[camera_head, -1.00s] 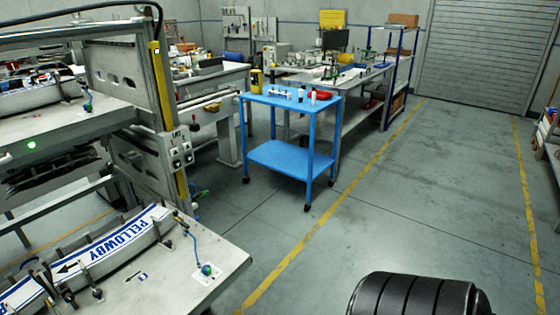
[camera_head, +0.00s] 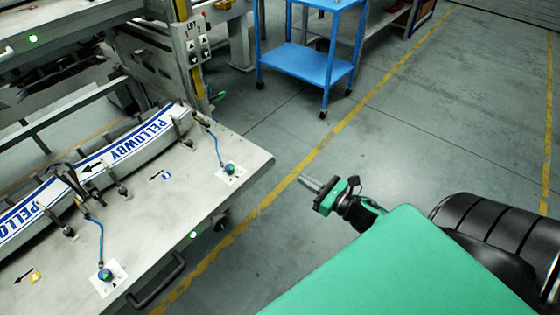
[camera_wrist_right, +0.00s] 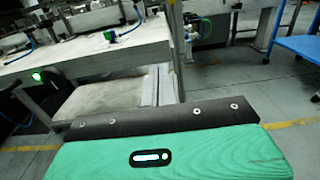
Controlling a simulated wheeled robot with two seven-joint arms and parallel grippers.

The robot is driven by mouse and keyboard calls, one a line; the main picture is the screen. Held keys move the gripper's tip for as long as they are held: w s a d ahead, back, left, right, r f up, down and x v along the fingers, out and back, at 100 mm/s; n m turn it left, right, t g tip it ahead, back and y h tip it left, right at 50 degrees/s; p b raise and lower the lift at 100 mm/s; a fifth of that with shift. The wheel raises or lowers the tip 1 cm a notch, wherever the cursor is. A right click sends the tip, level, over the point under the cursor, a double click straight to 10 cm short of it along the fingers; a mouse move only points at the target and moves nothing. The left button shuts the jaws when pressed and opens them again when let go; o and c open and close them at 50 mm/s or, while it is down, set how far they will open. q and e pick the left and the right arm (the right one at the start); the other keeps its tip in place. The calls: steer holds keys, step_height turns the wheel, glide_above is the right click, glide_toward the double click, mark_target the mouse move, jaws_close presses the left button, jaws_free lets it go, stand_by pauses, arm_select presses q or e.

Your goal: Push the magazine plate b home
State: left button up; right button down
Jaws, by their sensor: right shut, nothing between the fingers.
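A grey magazine plate (camera_head: 200,190) lies at the left in the head view, carrying white label stacks with blue PELLOWBY lettering (camera_head: 150,140). It sticks out from the machine frame. A dark handle (camera_head: 160,285) and a lit green lamp (camera_head: 193,234) sit on its front edge. I cannot read which letter the plate bears. My right gripper (camera_head: 311,184) is shut and empty, to the right of the plate's corner, apart from it and over the floor. The plate's edge also shows in the right wrist view (camera_wrist_right: 100,58); no fingertips show there. My left gripper is not in view.
Another plate edge with a green lamp (camera_head: 33,39) is higher up at the upper left. A machine post with a button box (camera_head: 196,40) stands behind the plate. A blue cart (camera_head: 310,65) stands beyond. Open floor (camera_head: 450,130) with yellow lines lies to the right.

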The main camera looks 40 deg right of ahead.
steer(key=p, duration=0.2)
glide_toward(270, 160)
steer(key=x, duration=0.5)
steer(key=shift+r, duration=0.3)
steer(key=shift+w+a+f, duration=0.1)
steer(key=shift+w+a, duration=0.15)
steer(key=shift+w, duration=0.4)
steer(key=shift+w+a, duration=0.1)
steer(key=shift+w, duration=0.1)
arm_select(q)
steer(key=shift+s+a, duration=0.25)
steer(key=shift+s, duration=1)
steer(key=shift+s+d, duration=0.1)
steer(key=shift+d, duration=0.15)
